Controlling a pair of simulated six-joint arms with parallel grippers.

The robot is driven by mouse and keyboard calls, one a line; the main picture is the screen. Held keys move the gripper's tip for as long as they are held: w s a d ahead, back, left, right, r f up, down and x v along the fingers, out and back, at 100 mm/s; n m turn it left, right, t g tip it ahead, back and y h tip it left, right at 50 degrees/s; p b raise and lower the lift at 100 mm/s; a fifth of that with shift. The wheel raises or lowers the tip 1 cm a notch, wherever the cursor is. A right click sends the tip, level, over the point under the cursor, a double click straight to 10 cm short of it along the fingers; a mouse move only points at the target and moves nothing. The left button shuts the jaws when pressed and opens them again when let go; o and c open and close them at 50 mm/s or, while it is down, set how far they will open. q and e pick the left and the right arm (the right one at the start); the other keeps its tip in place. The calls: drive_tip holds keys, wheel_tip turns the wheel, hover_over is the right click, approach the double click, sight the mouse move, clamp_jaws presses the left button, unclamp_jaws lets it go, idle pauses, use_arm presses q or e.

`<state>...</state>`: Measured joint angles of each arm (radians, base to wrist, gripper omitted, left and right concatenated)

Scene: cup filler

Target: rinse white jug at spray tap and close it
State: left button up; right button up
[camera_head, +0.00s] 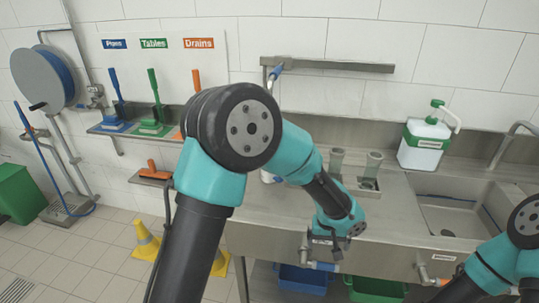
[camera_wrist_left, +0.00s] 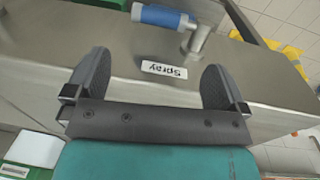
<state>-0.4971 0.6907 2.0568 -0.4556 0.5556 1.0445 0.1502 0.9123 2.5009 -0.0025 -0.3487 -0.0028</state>
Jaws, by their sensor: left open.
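My left gripper (camera_head: 329,243) is over the front edge of the steel counter in the head view. In the left wrist view its fingers (camera_wrist_left: 155,82) are wide apart with nothing between them. A tap with a blue handle (camera_wrist_left: 158,16) is just beyond the fingertips, apart from them, beside a label reading "spray" (camera_wrist_left: 164,70). In the head view the tap's blue handle (camera_head: 322,266) shows just below my gripper. A small white object (camera_head: 267,177) is mostly hidden behind my left arm; I cannot tell whether it is the jug. My right gripper is out of frame.
A white container with a green pump (camera_head: 424,143) stands at the counter's back. Two clear cups (camera_head: 372,163) stand behind my gripper. A sink (camera_head: 460,215) is at right. Blue (camera_head: 302,278) and green (camera_head: 376,290) bins are below. Yellow floor signs (camera_head: 146,241) stand left.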

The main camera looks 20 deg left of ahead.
use_arm(q)
drive_tip(key=shift+a+r, duration=0.15)
drive_tip(key=shift+r, duration=1.25)
drive_tip(key=shift+a+r, duration=0.1)
drive_tip(key=shift+r, duration=1.25)
